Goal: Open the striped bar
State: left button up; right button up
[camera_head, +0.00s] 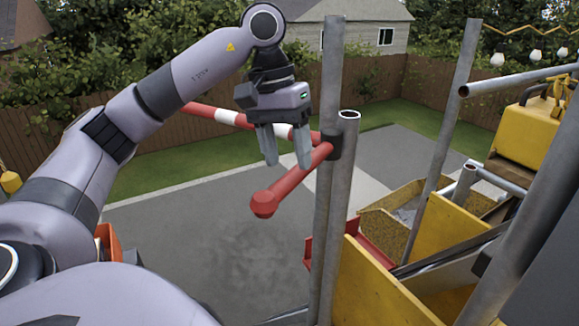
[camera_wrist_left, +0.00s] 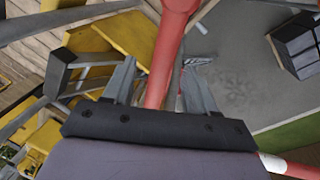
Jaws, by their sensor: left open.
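The striped bar (camera_head: 226,117) is a red and white pole reaching back left from a black bracket (camera_head: 333,145) on a grey upright post. Its thick red near end (camera_head: 275,193) sticks out toward me, tilted down to the left. My left gripper (camera_head: 287,164) is open, pointing down at the red end close to the bracket. In the left wrist view the red part (camera_wrist_left: 172,32) runs between the two spread fingers (camera_wrist_left: 160,70). Whether a finger touches it I cannot tell. A white and red stretch (camera_wrist_left: 290,166) shows at lower right there. My right gripper is not in view.
Metal scaffold posts (camera_head: 448,125) stand to the right of the bar. Yellow boards (camera_head: 375,285) and a yellow machine (camera_head: 530,140) are beyond and beside them. Grey paving (camera_head: 200,235) lies open behind the bar, with a wooden fence (camera_head: 400,85) farther back.

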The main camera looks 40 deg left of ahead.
pick_arm(q)
jog(key=shift+s+a+r, duration=0.1)
jog(key=shift+a+r, duration=0.05)
jog(key=shift+r, duration=0.65)
jog(key=shift+a+r, duration=0.15)
jog(key=shift+r, duration=0.6)
jog(key=shift+d+f, duration=0.1)
